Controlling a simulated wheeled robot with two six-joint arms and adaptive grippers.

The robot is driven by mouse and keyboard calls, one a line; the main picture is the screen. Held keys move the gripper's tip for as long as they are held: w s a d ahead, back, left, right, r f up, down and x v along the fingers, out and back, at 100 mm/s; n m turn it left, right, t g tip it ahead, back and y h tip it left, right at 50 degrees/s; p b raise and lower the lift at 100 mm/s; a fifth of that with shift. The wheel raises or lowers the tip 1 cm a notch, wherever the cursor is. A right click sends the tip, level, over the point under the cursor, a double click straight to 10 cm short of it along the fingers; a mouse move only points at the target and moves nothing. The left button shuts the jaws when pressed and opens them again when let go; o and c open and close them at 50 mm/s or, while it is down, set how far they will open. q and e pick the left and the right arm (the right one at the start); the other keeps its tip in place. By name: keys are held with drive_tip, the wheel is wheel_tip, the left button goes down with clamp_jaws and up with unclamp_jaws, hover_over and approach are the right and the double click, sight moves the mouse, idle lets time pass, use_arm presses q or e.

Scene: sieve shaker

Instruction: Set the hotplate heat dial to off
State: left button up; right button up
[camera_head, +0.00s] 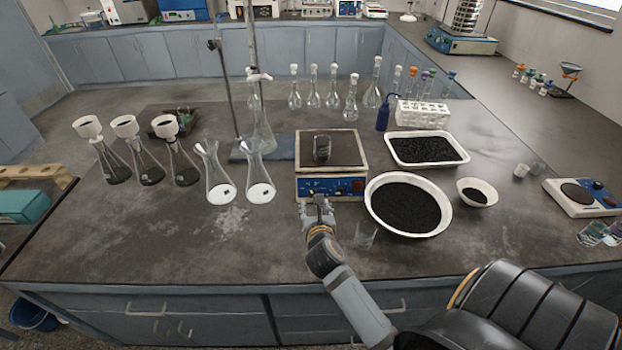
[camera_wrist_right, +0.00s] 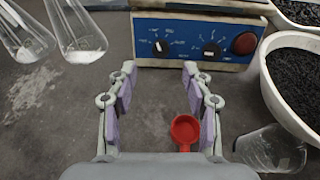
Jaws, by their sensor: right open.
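The hotplate (camera_head: 345,185) stands mid-bench with a blue front panel and a dark glass vessel (camera_head: 321,147) on its plate. In the right wrist view its panel (camera_wrist_right: 185,30) carries a left black dial (camera_wrist_right: 161,47), a second black dial (camera_wrist_right: 210,50) and a large red knob or button (camera_wrist_right: 243,43). The labels are too small to read, so I cannot tell which dial is heat. My right gripper (camera_head: 318,200) is in front of the panel; in the wrist view its fingers (camera_wrist_right: 158,80) are apart, empty, and short of the dials. My left gripper is not in view.
A small red cup-like item (camera_wrist_right: 185,130) shows between my right fingers, below them. A clear beaker (camera_head: 365,236) and a white bowl of black granules (camera_head: 378,221) are close on the right. Flasks (camera_head: 260,186) stand to the left.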

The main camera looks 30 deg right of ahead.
sight(313, 192)
drive_tip(key=shift+w+d+f+m, duration=0.25)
drive_tip(key=shift+w+f+m, duration=0.05)
drive_tip(key=shift+f, duration=0.3)
drive_tip(key=x, duration=0.5)
drive_tip(key=shift+w+d, duration=0.2)
drive_tip(key=shift+w, duration=0.05)
drive_tip(key=x, duration=0.2)
drive_tip(key=shift+w+d, duration=0.1)
drive_tip(key=shift+w, duration=0.15)
drive_tip(key=shift+w+d+f, duration=0.1)
drive_tip(key=shift+w+f, duration=0.05)
drive_tip(key=shift+f, duration=0.05)
drive_tip(key=shift+c, duration=0.6)
drive_tip(key=shift+r, duration=0.1)
drive_tip(key=c, duration=0.7)
clamp_jaws()
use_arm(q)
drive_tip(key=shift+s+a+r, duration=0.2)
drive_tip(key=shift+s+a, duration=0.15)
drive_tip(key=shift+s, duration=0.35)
